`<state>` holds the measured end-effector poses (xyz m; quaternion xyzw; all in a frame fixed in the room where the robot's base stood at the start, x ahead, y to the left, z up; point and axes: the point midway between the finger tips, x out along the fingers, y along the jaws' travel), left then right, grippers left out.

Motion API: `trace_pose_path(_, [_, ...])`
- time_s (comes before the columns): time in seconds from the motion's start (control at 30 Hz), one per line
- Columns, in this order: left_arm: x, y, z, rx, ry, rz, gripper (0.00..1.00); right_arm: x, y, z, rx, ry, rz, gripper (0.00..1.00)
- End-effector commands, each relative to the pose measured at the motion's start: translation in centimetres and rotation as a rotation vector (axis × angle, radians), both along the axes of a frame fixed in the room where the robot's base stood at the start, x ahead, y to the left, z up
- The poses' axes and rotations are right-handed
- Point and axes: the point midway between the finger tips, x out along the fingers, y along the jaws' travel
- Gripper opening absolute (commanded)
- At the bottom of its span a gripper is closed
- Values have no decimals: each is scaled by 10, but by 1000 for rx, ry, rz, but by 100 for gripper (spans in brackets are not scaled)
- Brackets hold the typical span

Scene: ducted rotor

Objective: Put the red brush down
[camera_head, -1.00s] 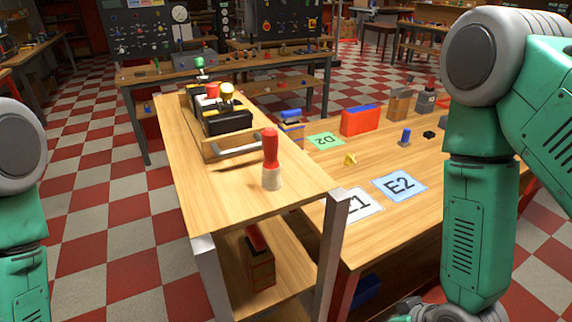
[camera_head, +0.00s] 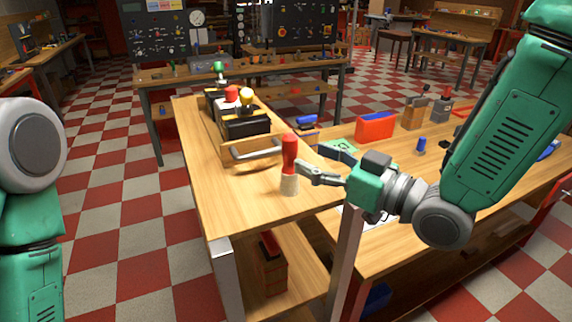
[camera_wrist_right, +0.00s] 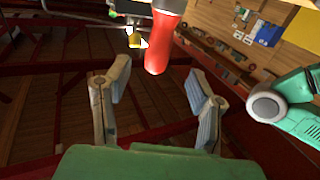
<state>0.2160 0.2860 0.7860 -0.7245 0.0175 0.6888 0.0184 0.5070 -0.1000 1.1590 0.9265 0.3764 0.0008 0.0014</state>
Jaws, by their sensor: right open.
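The red brush (camera_head: 289,155) stands upright on the near part of the wooden bench, its red handle up and its pale bristle end on the wood. My right gripper (camera_head: 309,159) is open just to the right of the brush, its fingers pointing at it. In the right wrist view the red handle (camera_wrist_right: 157,55) shows beyond and between the spread fingers (camera_wrist_right: 158,78). Whether a finger touches the brush I cannot tell. Of my left arm only upper links show; its gripper is out of the picture.
A red box (camera_head: 375,127) and a green D2 card (camera_head: 343,145) are on the adjoining bench. A red-topped box (camera_head: 271,262) sits on the lower shelf. Bench wood left of the brush is clear.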

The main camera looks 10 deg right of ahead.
Motion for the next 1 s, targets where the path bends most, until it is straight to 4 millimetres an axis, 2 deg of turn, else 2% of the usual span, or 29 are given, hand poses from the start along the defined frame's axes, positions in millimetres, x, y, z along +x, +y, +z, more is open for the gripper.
trace_pose_path(0.27, [0, 0, 6, -1, -1, -1, 50, 16, 20, 1, -4, 1, 1, 50])
trace_pose_path(0.5, [0, 0, 15, 0, -1, -1, 50, 42, 46, 1, -6, 2, 1, 50])
trace_pose_path(0.83, [0, 0, 16, 0, 0, 0, 50, 48, 46, 0, -1, 1, -1, 50])
trace_pose_path(0.97, [0, 0, 16, 0, 0, 0, 50, 48, 45, 0, -1, 2, -1, 4])
trace_pose_path(1.0, [0, 0, 16, 0, 0, -1, 50, 48, 46, 0, -1, 2, -1, 0])
